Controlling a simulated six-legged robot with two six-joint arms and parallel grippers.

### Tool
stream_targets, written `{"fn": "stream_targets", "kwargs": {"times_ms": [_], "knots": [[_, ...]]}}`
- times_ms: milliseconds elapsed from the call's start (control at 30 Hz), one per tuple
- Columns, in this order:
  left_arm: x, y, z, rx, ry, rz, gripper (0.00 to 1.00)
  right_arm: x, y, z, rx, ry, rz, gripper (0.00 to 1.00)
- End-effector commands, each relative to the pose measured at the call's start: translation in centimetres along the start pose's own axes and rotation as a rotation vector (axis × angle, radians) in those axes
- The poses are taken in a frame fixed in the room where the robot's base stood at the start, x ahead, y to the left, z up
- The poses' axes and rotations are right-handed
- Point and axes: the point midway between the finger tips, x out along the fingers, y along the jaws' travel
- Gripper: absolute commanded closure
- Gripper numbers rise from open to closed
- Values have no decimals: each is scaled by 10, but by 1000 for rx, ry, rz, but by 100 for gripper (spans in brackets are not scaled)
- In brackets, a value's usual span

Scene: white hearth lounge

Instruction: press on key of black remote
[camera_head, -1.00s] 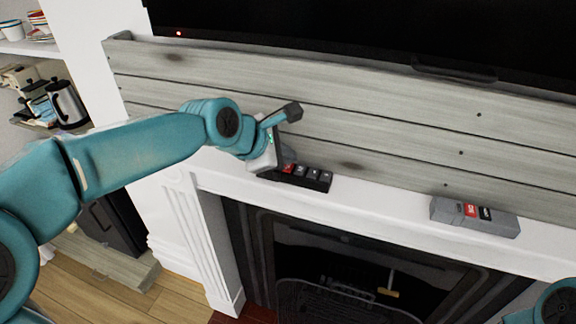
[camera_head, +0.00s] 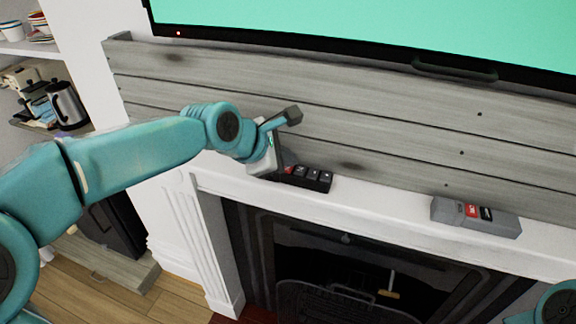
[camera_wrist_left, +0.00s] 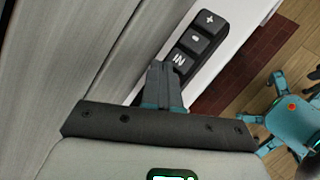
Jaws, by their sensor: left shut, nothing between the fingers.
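The black remote (camera_head: 312,180) lies on the white mantel, with several dark keys and a red key at its left end. My left gripper is over that left end; its fingertips are hidden behind my wrist in the head view. In the left wrist view the shut, empty fingers (camera_wrist_left: 163,72) reach the near end of the remote (camera_wrist_left: 197,42), beside a key marked "IN". The fingers cover the key under them, and I cannot tell whether they touch it. My right gripper is not in view.
The screen (camera_head: 400,30) above the planked wall is lit plain green. A grey remote (camera_head: 476,217) with red and black keys lies further right on the mantel, with bare mantel between. The fireplace (camera_head: 340,270) is below. A kettle (camera_head: 67,104) stands on a shelf at left.

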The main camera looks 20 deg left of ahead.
Motion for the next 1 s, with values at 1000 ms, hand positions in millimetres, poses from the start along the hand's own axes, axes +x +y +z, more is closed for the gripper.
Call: {"fn": "stream_targets", "kwargs": {"times_ms": [1000], "knots": [[-24, 17, 17, 0, 0, -1, 100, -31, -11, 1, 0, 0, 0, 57]]}}
